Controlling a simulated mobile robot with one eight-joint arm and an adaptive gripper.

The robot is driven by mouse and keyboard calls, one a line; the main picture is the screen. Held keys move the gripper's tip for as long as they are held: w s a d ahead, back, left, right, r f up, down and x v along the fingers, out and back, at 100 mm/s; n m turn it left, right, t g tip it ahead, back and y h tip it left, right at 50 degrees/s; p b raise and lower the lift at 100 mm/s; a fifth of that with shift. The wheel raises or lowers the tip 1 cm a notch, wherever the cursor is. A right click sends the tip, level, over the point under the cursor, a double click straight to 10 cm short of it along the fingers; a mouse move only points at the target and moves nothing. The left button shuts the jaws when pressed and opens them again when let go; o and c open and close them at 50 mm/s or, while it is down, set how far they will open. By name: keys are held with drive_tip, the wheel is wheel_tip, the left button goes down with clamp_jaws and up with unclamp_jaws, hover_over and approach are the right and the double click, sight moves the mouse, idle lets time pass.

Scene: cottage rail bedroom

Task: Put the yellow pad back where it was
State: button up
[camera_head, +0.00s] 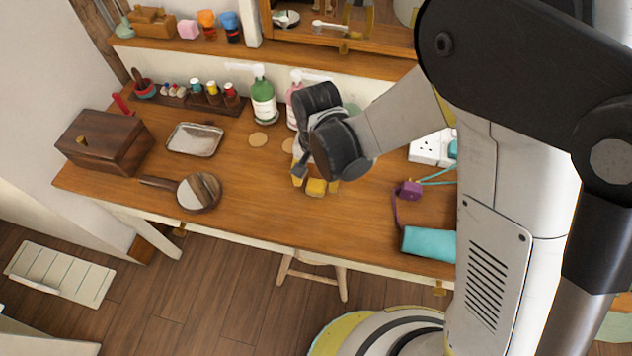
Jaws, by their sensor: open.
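The yellow pad (316,187) shows as a small yellow block low over the middle of the wooden desk (250,205). My gripper (315,180) is above and around it, pointing down with its jaws open. The fingertips show on either side of the pad. The dark wrist hides the upper part of the gripper and the desk behind it. I cannot tell whether the pad touches a finger or rests on the desk.
A metal tray (194,139), hand mirror (199,192) and wooden box (104,142) are left. A teal cylinder (428,244) and purple plug (409,190) are right.

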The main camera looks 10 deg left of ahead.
sight(316, 184)
wheel_tip(316, 184, up, 10)
drive_tip(key=p, duration=0.4)
drive_tip(key=d+r+t+y, duration=0.1)
drive_tip(key=d+r+t, duration=0.2)
drive_tip(key=d+r, duration=0.9)
drive_tip(key=s+d+r+t, duration=0.2)
drive_tip(key=d, duration=0.4)
drive_tip(key=s+d+r+t+h, duration=0.1)
drive_tip(key=s+d+r+t, duration=0.1)
drive_tip(key=d, duration=0.5)
drive_tip(key=shift+s+d+r+n, duration=0.2)
drive_tip(key=shift+s+d+n, duration=0.15)
drive_tip(key=shift+s, duration=0.4)
